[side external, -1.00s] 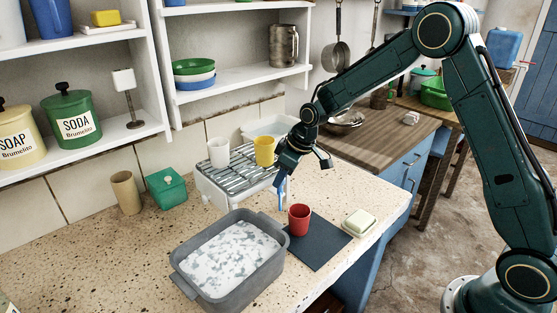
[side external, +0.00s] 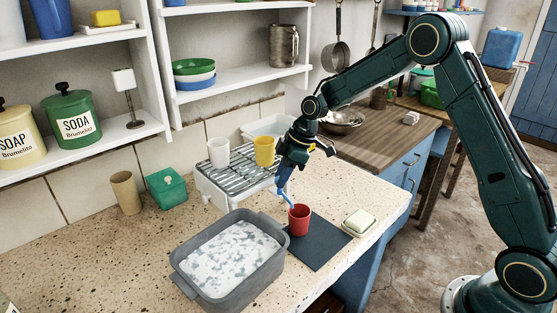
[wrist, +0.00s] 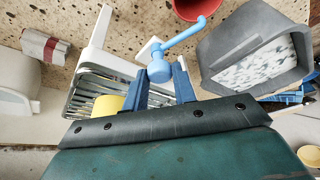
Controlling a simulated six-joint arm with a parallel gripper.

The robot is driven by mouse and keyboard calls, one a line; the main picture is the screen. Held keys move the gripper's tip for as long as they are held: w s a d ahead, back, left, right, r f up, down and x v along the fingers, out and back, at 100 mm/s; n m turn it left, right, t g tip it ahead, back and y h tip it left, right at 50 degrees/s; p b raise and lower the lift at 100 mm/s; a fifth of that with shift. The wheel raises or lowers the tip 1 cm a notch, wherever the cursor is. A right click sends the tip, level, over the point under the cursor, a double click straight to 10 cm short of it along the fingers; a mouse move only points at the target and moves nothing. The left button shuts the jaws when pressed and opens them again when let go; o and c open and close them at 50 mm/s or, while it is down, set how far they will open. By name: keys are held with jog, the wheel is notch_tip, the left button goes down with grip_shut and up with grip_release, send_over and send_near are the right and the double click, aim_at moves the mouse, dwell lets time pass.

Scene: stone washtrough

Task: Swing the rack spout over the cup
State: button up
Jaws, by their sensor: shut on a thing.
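The blue rack spout (side external: 284,193) hangs at the front of the dish rack (side external: 233,181). It also shows in the wrist view (wrist: 185,35), its arm slanting up and right from a round hub. My gripper (side external: 283,172) is shut on the spout; in the wrist view its blue fingers (wrist: 160,78) flank the hub. The red cup (side external: 299,222) stands upright on a dark mat (side external: 312,250). In the side view the spout's tip overlaps the cup's left rim. In the wrist view the tip meets the edge of the cup (wrist: 194,10), which is partly cut off.
A grey basin of suds (side external: 232,258) stands left of the mat. A white cup (side external: 219,152) and a yellow cup (side external: 264,151) stand on the rack. A soap dish (side external: 358,222) lies right of the mat. A green box (side external: 167,188) is at the left, with bare counter in front.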

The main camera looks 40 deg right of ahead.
jog(key=o, duration=1)
jog(key=shift+w, duration=0.1)
jog(key=shift+m+t, duration=0.3)
jog(key=shift+m, duration=0.1)
